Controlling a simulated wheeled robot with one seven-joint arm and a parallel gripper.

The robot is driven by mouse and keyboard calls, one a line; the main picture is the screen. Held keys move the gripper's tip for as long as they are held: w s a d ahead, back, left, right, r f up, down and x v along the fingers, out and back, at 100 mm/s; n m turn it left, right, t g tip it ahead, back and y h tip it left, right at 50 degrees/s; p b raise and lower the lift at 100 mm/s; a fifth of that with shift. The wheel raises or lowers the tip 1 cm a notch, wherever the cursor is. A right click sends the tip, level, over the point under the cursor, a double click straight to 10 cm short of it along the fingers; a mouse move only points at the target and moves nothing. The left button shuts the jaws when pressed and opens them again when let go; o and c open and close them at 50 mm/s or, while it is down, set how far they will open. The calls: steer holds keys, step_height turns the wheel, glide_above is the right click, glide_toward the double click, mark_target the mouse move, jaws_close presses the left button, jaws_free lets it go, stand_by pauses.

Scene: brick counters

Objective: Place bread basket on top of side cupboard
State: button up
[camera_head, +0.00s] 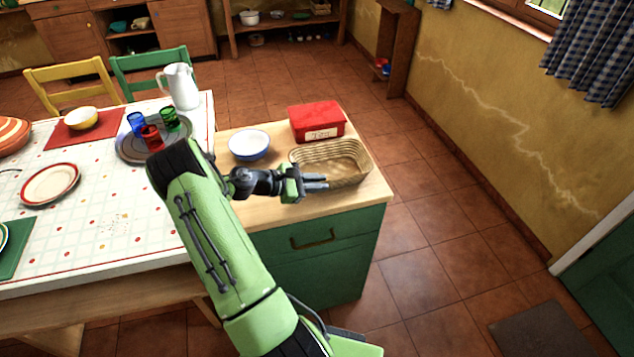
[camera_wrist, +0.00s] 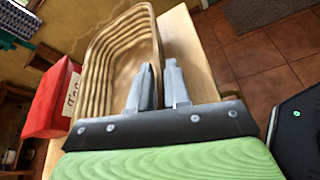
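The bread basket (camera_head: 352,162) is a tan, ribbed, oblong wicker basket on the wooden top of the green cupboard (camera_head: 376,192), near its right end. It looks empty and level. My gripper (camera_head: 326,183) is at the basket's near side. In the wrist view the basket (camera_wrist: 98,75) fills the upper left, and my gripper (camera_wrist: 160,66) has one finger inside the wall and one outside. The fingers are close together with the wall's rim between them, so the gripper looks shut on it. The exact contact is partly hidden by the fingers.
A red box (camera_head: 318,122) stands just behind the basket, and a blue-rimmed bowl (camera_head: 249,145) is to its left. The laid table (camera_head: 120,235) with a tray, glasses and a jug (camera_head: 181,88) adjoins on the left.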

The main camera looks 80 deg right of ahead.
steer(key=shift+o, duration=1.4)
steer(key=shift+r, duration=0.25)
steer(key=p+v, duration=0.2)
steer(key=v, duration=1)
steer(key=shift+p, duration=0.3)
steer(key=shift+w+f, duration=0.1)
